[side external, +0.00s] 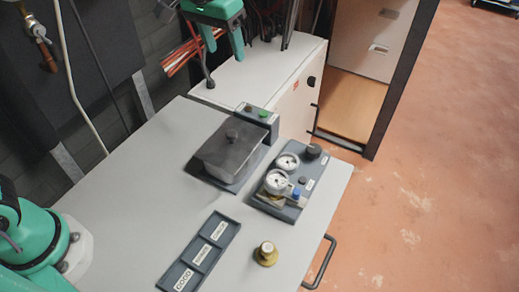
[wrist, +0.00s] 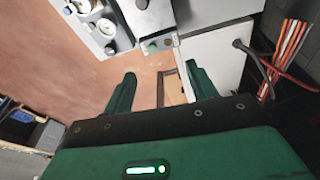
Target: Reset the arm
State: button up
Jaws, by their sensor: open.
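My gripper (side external: 222,45) hangs at the top of the side external view, above the white cabinet at the back, with its green fingers spread and nothing between them. In the wrist view my gripper (wrist: 162,82) also shows its two fingers wide apart and empty. It is well away from the items on the grey worktop (side external: 130,190). Part of my green arm shows at the lower left of the side external view.
On the worktop are a dark lidded box (side external: 228,155), a gauge panel (side external: 273,208), a button box (side external: 258,121), a brass part (side external: 265,255) and a labelled three-compartment tray (side external: 198,256). Orange cables (side external: 180,58) hang by the wall. The worktop's left side is clear.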

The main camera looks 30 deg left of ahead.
jog(key=s+a+r+t, duration=0.2)
jog(key=s+a, duration=0.9)
jog(key=s, duration=0.1)
jog(key=s+a+f, duration=0.2)
jog(key=s, duration=0.3)
jog(key=s+a+f+n+t, duration=0.1)
jog(key=s+a+f, duration=0.2)
jog(key=s, duration=0.3)
jog(key=shift+s+a+f+y, duration=0.15)
jog(key=shift+a+f+y, duration=0.15)
jog(key=shift+y, duration=0.1)
jog(key=shift+c, duration=0.3)
